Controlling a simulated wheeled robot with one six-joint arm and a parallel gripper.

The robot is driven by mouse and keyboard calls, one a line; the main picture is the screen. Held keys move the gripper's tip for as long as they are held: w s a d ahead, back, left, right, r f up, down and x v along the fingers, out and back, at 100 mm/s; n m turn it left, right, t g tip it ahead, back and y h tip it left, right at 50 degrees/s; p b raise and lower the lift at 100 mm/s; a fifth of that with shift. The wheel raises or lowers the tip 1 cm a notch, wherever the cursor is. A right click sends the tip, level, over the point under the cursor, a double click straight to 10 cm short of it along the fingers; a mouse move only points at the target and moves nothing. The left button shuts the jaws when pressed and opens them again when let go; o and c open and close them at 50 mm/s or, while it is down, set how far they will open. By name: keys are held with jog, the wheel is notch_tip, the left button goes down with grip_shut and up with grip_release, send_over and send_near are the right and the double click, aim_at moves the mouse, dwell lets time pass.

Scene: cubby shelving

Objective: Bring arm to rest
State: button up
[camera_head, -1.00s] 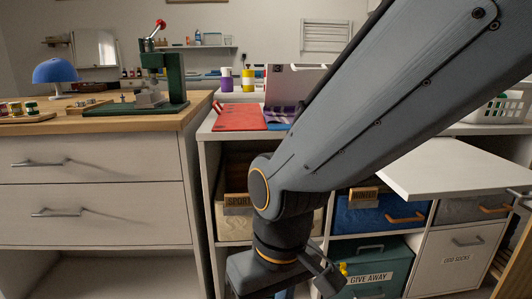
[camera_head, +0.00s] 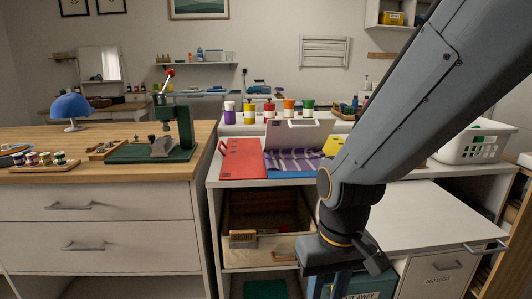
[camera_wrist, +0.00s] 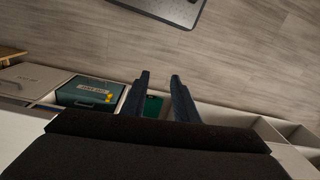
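My arm reaches down from the upper right in the head view, in front of the cubby shelf (camera_head: 212,215). My gripper (camera_wrist: 158,82) shows in the wrist view as two dark fingers, spread apart with no object visibly held. A green thing (camera_wrist: 153,106) shows between and beyond the fingers, low in the shelving. In the head view the gripper's lower end is cut off by the frame's bottom edge. The teal bin (camera_wrist: 88,93) lies left of the fingers in the wrist view.
A wooden bin (camera_head: 265,252) sits in the cubby left of my wrist. A white panel (camera_head: 425,215) lies to the right, below the white basket (camera_head: 475,143). Open floor (camera_wrist: 120,45) shows in the wrist view.

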jog(key=s+d+r+m+p, duration=0.2)
jog(key=d+r+p, duration=0.6)
jog(key=r+p, duration=0.1)
jog(key=shift+r+p, duration=0.35)
jog(key=shift+p, duration=0.35)
jog(key=shift+d, duration=0.1)
